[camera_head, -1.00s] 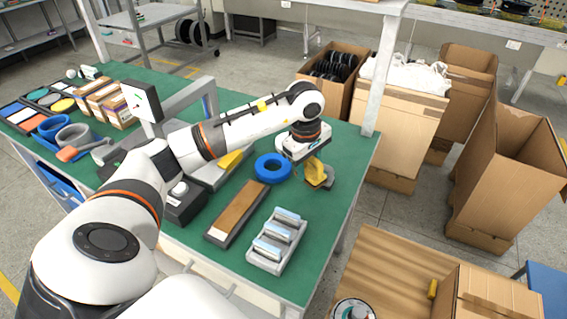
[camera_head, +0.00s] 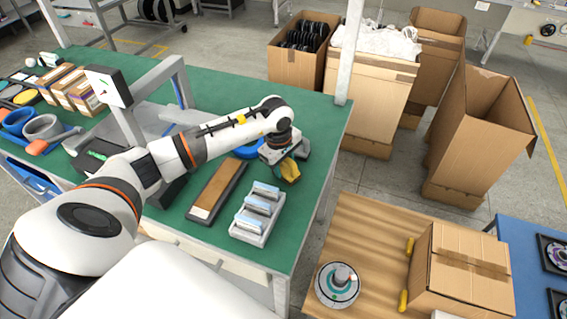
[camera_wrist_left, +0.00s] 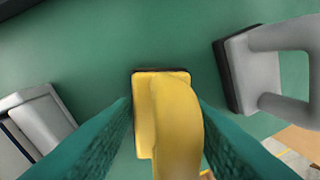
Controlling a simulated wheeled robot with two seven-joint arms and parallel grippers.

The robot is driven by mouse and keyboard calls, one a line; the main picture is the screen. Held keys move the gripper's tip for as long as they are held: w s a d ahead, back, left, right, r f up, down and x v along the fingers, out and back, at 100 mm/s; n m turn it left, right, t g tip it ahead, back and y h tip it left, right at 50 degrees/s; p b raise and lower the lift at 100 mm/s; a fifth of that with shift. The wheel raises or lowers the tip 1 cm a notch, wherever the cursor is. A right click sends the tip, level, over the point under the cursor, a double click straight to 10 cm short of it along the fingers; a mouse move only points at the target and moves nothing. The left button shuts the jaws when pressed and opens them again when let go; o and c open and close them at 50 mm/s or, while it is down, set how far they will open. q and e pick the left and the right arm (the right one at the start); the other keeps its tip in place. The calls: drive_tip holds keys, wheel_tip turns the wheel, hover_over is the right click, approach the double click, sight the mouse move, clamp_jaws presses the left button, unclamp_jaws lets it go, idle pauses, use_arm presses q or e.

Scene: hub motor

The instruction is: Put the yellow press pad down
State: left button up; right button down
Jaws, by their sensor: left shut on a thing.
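The yellow press pad (camera_head: 289,172) is in my left gripper (camera_head: 282,158), over the right part of the green table. In the left wrist view, the yellow pad (camera_wrist_left: 176,118) stands between the two teal fingers (camera_wrist_left: 165,105), which are shut on its handle. Its square base faces the green surface; I cannot tell whether it touches. A grey pad with a loop handle (camera_wrist_left: 243,72) lies to its right in the wrist view, apart from it. It also shows behind the gripper in the head view (camera_head: 305,146). My right gripper is not in view.
A grey tray with pale blue blocks (camera_head: 240,234) stands left and nearer. A dark tray with a brown strip (camera_head: 208,199) lies beside it. A blue ring (camera_head: 243,151) is partly hidden behind my arm. The table's right edge is close to the pad.

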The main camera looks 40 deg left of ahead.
use_arm(q)
drive_tip(key=shift+f, duration=0.2)
drive_tip(key=o, duration=0.9)
drive_tip(key=shift+o, duration=0.2)
drive_tip(key=shift+r, duration=0.45)
wheel_tip(320, 180, up, 12)
drive_tip(key=s+b, duration=0.1)
drive_tip(key=shift+s+f+b, duration=0.25)
drive_tip(key=shift+s+b, duration=0.05)
drive_tip(key=shift+b, duration=0.1)
drive_tip(key=shift+a, duration=0.1)
